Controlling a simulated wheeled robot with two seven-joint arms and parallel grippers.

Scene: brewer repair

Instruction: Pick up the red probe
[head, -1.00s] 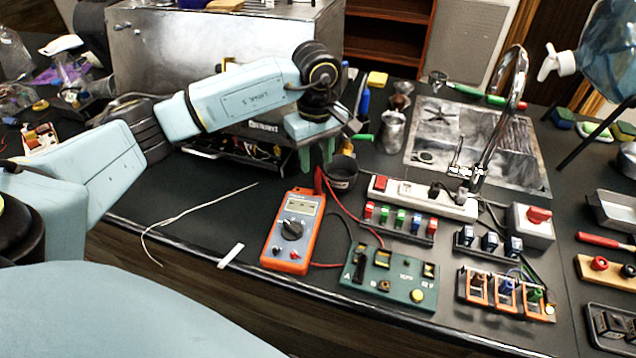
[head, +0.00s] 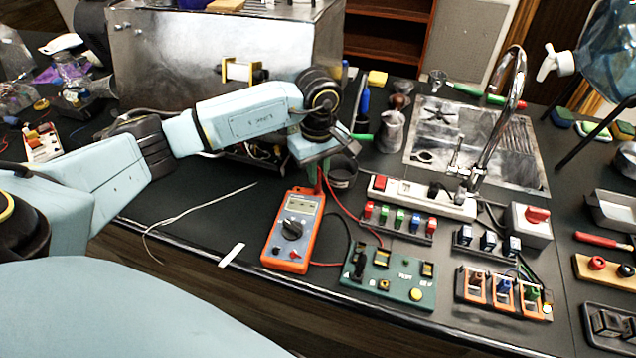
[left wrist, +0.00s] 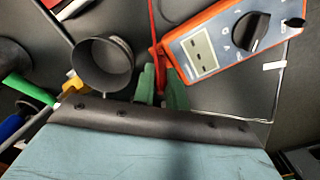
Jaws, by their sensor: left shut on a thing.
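The red probe (left wrist: 156,56) stands between the green fingers of my left gripper (left wrist: 160,88) in the left wrist view. My left gripper is shut on it. In the head view, my left gripper (head: 318,174) is just above the top of the orange multimeter (head: 293,231), and most of the probe is hidden there. A red lead (head: 345,210) runs from the probe area down to the right of the multimeter. The multimeter also shows in the left wrist view (left wrist: 232,42). My right gripper is not in view.
A dark cup (head: 343,174) stands close to the right of my left gripper. A green board (head: 400,292) lies right of the multimeter, with a white power strip (head: 425,200) behind it. The steel brewer (head: 215,55) stands behind my left arm. A thin wire lies on the left.

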